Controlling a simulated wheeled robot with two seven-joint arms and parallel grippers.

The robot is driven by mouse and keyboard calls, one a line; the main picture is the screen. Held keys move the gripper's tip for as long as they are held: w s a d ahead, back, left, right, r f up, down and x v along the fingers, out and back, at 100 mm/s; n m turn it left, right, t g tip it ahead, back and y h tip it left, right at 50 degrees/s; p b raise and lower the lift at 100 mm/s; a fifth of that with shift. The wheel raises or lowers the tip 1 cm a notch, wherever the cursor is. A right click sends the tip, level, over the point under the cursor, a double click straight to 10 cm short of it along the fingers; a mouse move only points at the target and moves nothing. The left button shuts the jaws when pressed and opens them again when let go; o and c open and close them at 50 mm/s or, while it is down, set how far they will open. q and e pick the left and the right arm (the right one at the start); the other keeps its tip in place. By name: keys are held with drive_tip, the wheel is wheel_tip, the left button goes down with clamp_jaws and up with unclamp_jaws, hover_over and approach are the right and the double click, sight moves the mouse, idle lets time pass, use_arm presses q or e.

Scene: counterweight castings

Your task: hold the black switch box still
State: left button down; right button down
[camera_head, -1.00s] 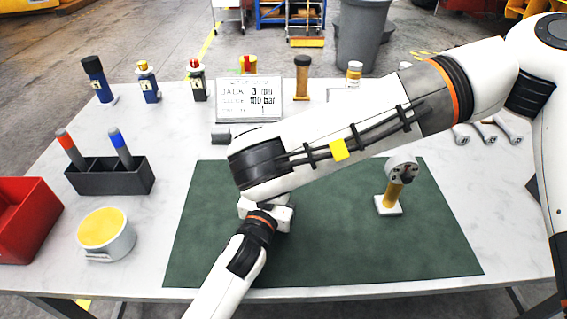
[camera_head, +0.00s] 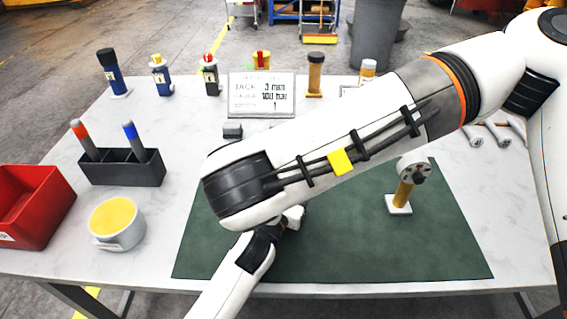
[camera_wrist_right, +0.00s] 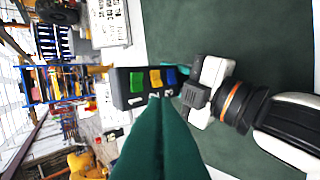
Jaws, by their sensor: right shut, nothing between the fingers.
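The black switch box (camera_wrist_right: 136,88), with green, yellow and blue switches and white numbers, shows in the right wrist view. In the head view I cannot make it out; my right arm covers much of the middle. My left gripper (camera_wrist_right: 186,84) is at the box's right end in the wrist view, a teal fingertip against or just beside it. The far side of that grip is hidden. My right gripper (camera_wrist_right: 156,104) is shut and empty, its teal fingers pointing at the box's numbered edge. Whether they touch it I cannot tell.
A green mat (camera_head: 440,245) covers the table's middle. A gauge on a yellow post (camera_head: 403,193) stands on its right part. A sign (camera_head: 262,95) and several bottles stand behind. A pen holder (camera_head: 122,168), round tin (camera_head: 117,222) and red bin (camera_head: 35,205) are at left.

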use_arm(q)
drive_tip(key=shift+w+a, duration=0.1)
use_arm(e)
drive_tip(key=v, duration=0.7)
drive_tip(key=shift+s, duration=0.1)
